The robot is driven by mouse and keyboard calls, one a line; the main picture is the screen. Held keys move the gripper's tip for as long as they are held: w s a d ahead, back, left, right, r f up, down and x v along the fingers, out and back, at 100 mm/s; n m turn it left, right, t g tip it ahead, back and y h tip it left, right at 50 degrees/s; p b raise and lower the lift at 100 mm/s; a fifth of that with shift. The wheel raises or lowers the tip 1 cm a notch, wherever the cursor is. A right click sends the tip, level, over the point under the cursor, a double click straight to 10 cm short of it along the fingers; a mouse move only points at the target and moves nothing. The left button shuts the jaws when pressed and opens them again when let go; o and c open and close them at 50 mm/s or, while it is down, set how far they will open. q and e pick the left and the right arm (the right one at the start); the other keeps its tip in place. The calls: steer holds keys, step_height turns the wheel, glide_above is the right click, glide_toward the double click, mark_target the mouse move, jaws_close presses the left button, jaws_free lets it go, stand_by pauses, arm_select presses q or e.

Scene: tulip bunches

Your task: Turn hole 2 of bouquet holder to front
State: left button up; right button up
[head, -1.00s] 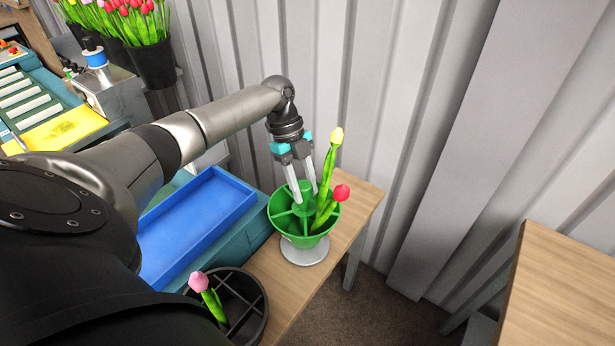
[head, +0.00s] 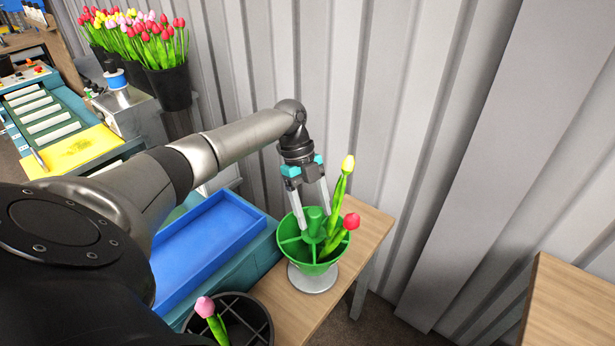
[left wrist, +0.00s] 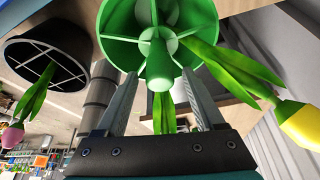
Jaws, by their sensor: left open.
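The green bouquet holder (head: 287,240) stands on a round grey base (head: 312,279) on the small wooden table. It is a bowl split by ribs, with a post (head: 314,222) at its centre. A yellow tulip (head: 347,165) and a red tulip (head: 351,221) stand in its right side. My left gripper (head: 314,213) is open, pointing down at the holder with its fingers spread around the post. In the left wrist view the holder (left wrist: 118,50) lies beyond the open fingers. I cannot make out hole numbers. My right gripper is not in view.
A black divided pot (head: 262,310) with a pink tulip (head: 204,307) stands at the table's near end. A blue tray (head: 205,245) lies to the left. A corrugated wall (head: 420,110) is close behind. Another wooden table (head: 575,300) is at right.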

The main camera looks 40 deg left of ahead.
arm_select(q)
steer(key=v, duration=1.4)
steer(key=shift+r, duration=0.2)
steer(key=shift+a, duration=0.1)
